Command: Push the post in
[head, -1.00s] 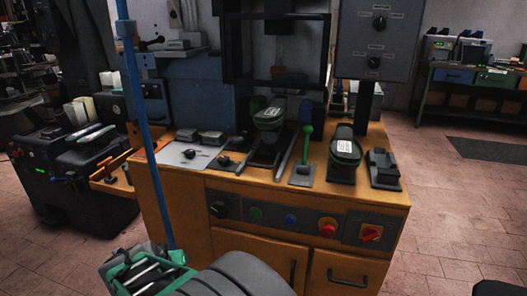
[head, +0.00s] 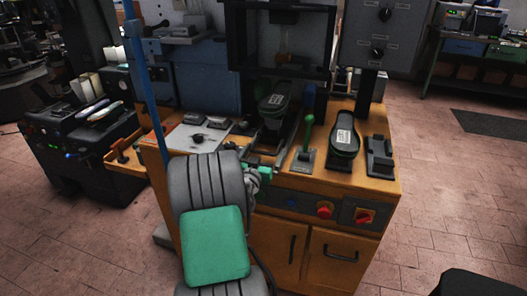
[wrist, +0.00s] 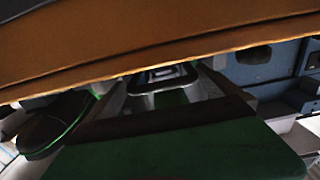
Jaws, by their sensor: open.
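The heel press (head: 275,35) stands on the wooden cabinet, with a dark shoe form (head: 275,98) on a support at its opening. I cannot tell for sure which part is the post; that support is a candidate, and its lower part is partly hidden by my arm. My gripper (head: 266,172) is at the cabinet's front edge, below and in front of the support. It is open, mostly hidden behind my grey wrist, and I see nothing held. In the wrist view a broad green surface fills the bottom, and the brown wooden edge (wrist: 150,50) crosses the top, close to the camera.
A green-handled lever (head: 308,130) and a second shoe form (head: 343,135) stand to the right on the cabinet top. Red knobs (head: 325,209) are on the front panel. A blue pole (head: 146,80) rises at the left.

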